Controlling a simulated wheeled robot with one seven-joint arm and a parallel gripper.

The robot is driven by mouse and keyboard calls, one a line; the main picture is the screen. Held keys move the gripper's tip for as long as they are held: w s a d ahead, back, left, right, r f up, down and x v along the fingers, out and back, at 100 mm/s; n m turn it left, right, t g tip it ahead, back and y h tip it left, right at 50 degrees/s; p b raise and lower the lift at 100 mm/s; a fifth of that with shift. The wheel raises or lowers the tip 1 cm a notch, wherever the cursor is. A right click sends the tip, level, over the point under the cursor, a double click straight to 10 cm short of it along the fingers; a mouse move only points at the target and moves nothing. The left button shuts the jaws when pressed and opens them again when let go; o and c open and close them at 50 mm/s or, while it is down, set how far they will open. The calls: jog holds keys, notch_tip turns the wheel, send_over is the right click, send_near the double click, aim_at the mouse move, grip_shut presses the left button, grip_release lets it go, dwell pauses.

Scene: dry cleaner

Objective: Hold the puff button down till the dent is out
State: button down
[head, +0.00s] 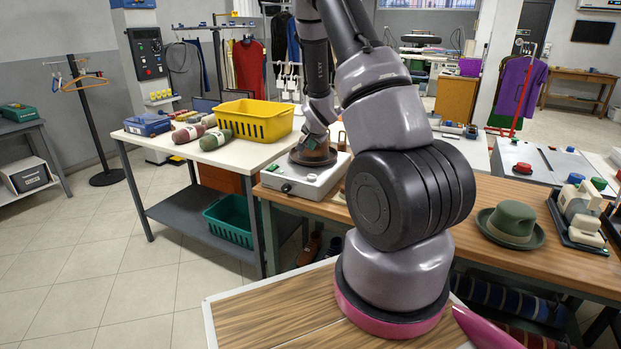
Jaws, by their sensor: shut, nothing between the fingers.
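A pale grey box-shaped machine (328,178) stands at the left end of the wooden bench. A brown hat (313,157) sits on top of it; the dent cannot be made out from here. My gripper (313,143) reaches down from above, right at the hat's crown in this view. Its fingers are shut and empty, small and dark against the hat. Whether they touch the hat or a button is not clear.
A green hat (510,223) and a tray with a white-and-beige device (580,216) lie on the wooden bench (480,200) to the right. A yellow basket (250,121) and several rolled bundles are on the white table at left. My arm covers the bench's middle.

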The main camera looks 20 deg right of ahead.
aim_at(312, 178)
jog(key=shift+f, duration=4.4)
jog(key=shift+f, duration=0.4)
jog(key=shift+f, duration=0.5)
dwell(1.4)
jog(key=shift+r, duration=0.95)
jog(key=shift+r, duration=2.5)
